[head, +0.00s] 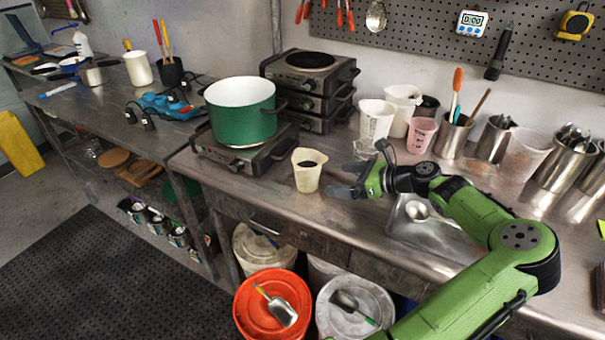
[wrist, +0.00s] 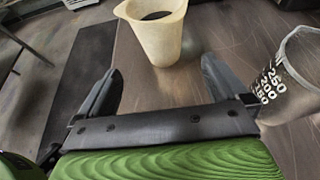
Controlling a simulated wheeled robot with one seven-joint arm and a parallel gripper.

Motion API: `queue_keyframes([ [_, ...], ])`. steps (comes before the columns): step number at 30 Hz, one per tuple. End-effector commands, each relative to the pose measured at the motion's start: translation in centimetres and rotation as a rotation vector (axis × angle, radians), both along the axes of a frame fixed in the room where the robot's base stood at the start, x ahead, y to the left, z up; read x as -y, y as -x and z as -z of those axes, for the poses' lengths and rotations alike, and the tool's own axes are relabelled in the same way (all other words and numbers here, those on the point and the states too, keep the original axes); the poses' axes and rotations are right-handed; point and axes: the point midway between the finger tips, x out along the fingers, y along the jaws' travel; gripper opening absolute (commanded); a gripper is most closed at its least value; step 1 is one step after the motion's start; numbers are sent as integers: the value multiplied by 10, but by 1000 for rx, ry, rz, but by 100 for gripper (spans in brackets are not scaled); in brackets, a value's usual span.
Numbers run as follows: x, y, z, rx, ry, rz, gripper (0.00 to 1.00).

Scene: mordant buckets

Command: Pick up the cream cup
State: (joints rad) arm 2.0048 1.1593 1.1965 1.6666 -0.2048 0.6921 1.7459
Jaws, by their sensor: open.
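The cream cup (head: 307,170) stands upright on the metal counter, in front of and to the right of the green pot. It has a spout and something dark inside. In the wrist view the cream cup (wrist: 158,35) stands just beyond the fingertips, between their lines. My gripper (head: 342,181) is open and empty, to the right of the cup with its fingers pointing at it. In the wrist view my gripper (wrist: 160,75) has its two dark fingers spread apart, and the cup is not between them.
A clear graduated beaker (wrist: 290,75) stands close to the right finger in the wrist view. The green pot (head: 240,118) sits on a hot plate (head: 245,155) left of the cup. White and pink measuring cups (head: 421,134) stand behind my gripper. A metal tray (head: 408,230) lies below my arm.

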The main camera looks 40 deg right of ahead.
Motion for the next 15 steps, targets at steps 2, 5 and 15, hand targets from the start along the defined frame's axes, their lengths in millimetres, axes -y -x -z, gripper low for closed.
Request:
queue_keyframes([
  [2,-7,-20,13,0,0,-5,100],
  [5,-13,-40,22,-1,0,-5,100],
  [15,-24,-88,43,0,1,-6,100],
])
